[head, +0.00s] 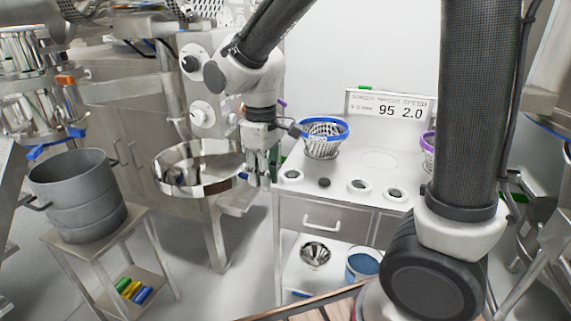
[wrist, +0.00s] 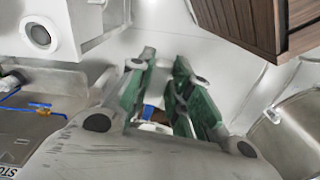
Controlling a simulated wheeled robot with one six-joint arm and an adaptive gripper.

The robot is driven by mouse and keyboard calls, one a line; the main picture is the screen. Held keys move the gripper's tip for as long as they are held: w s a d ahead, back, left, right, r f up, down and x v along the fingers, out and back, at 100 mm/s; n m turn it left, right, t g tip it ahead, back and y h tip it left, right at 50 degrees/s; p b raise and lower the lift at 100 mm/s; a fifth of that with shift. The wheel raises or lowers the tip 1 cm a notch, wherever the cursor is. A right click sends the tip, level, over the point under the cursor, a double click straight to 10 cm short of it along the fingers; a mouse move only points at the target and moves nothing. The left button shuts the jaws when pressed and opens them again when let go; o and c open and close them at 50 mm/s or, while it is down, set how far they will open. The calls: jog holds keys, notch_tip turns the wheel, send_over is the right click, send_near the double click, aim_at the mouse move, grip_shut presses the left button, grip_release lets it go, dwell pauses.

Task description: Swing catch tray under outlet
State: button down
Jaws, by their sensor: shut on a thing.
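The catch tray (head: 218,187) looks to be the round, shallow steel pan left of the middle in the head view, in front of the steel machine. My gripper (head: 260,180) points down at the pan's right rim. A small blue part (head: 243,174) shows there, close to the fingers. In the wrist view my gripper's green fingers (wrist: 165,60) are close together. Something blue and white shows low between them. The gripped part is mostly hidden by the fingers; I take it for the tray's handle. I cannot make out the outlet clearly.
A grey stacked pot (head: 78,200) stands on a small stand at left. The white bench (head: 345,185) at right holds a blue-rimmed basket (head: 324,138) and several round items. A steel bowl (head: 315,253) and a blue-filled container (head: 362,266) are on its lower shelf.

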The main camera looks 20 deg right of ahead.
aim_at(212, 193)
jog(key=s+a, duration=0.1)
jog(key=a, duration=0.3)
jog(key=s+a+m, duration=0.1)
jog(key=a, duration=0.3)
jog(key=s+a+m, duration=0.1)
jog(key=a, duration=0.3)
jog(key=shift+s, duration=0.35)
jog(key=w+a+m, duration=0.3)
jog(key=a+m, duration=0.3)
jog(key=a, duration=2.4)
jog(key=shift+w+a+m, duration=0.2)
jog(key=shift+a+m, duration=0.15)
jog(key=shift+m, duration=0.05)
jog(key=c, duration=1.3)
grip_release()
notch_tip(212, 193, up, 12)
jog(key=shift+r, duration=0.1)
